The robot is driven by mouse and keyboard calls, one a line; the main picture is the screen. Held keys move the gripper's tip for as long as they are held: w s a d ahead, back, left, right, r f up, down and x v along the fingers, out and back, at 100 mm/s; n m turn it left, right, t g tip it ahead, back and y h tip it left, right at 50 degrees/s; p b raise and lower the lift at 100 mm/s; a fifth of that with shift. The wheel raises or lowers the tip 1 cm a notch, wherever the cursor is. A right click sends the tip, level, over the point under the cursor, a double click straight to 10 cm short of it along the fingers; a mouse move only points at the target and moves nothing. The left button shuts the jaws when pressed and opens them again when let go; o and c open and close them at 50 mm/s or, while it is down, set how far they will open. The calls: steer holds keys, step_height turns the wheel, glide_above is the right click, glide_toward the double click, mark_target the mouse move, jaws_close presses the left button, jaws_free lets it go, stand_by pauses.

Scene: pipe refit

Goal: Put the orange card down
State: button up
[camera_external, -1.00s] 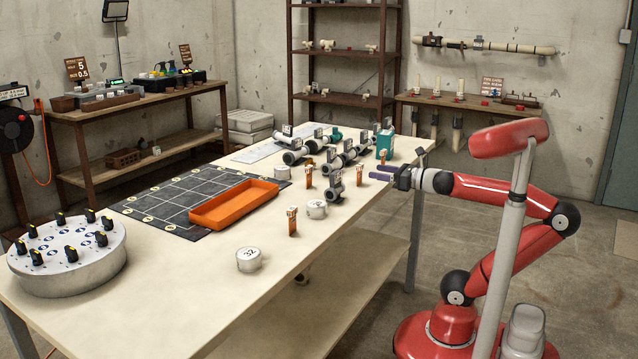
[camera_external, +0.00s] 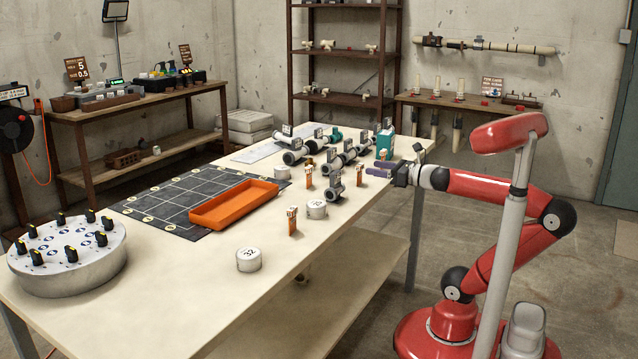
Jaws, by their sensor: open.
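Several small orange cards stand upright on the table (camera_external: 215,300). One card (camera_external: 292,221) is near the front edge, another (camera_external: 309,178) is farther back, and a third (camera_external: 383,154) is by the teal box. I cannot tell which one the task means. My gripper (camera_external: 390,169) is open over the table's right edge, to the right of the cards. One purple finger points left over the table. I see no card held between the fingers, though the view there is small.
An orange tray (camera_external: 235,204) lies on a dark grid mat (camera_external: 165,193). White round weights (camera_external: 249,260) and (camera_external: 317,209) stand near the front edge. Grey pipe fittings (camera_external: 335,187) and a teal box (camera_external: 385,144) are near my gripper.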

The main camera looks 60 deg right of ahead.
mark_target(363, 166)
steer(key=w, duration=0.2)
steer(key=w+b, duration=0.1)
steer(key=w, duration=0.4)
steer(key=shift+d+f, duration=0.15)
steer(key=shift+d, duration=0.1)
steer(key=shift+s, duration=0.1)
steer(key=c, duration=1.1)
